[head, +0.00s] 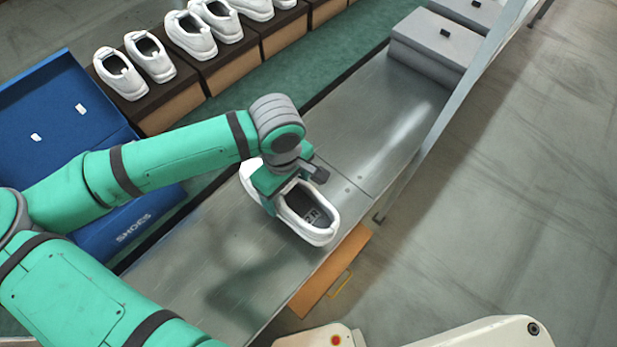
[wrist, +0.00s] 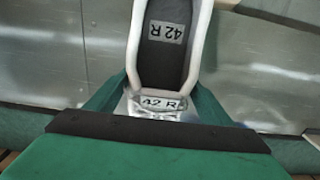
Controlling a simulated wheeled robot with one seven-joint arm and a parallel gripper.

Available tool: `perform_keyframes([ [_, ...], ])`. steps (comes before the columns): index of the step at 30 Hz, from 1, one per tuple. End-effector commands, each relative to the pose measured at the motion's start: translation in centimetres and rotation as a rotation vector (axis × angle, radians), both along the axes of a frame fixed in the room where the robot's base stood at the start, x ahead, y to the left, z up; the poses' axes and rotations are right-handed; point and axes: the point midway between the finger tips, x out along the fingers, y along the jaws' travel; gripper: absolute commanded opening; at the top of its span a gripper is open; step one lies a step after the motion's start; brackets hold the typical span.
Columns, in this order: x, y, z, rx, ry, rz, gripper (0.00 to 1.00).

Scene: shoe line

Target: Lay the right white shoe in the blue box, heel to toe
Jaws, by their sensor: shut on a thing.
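A white shoe (head: 318,232) is in my gripper (head: 282,196), over the metal bench in the head view. Its dark insole faces up, and the label inside reads 42 R in the wrist view (wrist: 163,32). My gripper is shut on the shoe, with the fingers at its sides in the wrist view (wrist: 158,98). I cannot tell whether the shoe touches the bench. The blue box (head: 125,238), marked SHOES, stands at the left with its lid (head: 60,115) open. My arm hides much of the box and its inside.
The metal bench (head: 375,125) runs diagonally and is bare beyond the shoe. Grey boxes (head: 430,50) stand at its far end. Several white shoes (head: 150,58) stand in a row on dark-topped boxes at the upper left. An orange-brown panel (head: 325,280) sits by the near edge.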

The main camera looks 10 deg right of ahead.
Motion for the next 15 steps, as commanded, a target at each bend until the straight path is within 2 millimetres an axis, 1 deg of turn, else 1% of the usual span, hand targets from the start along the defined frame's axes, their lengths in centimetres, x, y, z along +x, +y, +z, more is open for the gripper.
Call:
perform_keyframes([
  [1, 0.8, -0.9, -0.5, -0.002, 0.002, -0.002, 0.42],
  [9, 5.2, -4.5, -3.0, -0.003, 0.001, -0.002, 0.42],
  [15, 7.2, -6.2, -6.3, -0.003, 0.003, 0.0, 0.42],
])
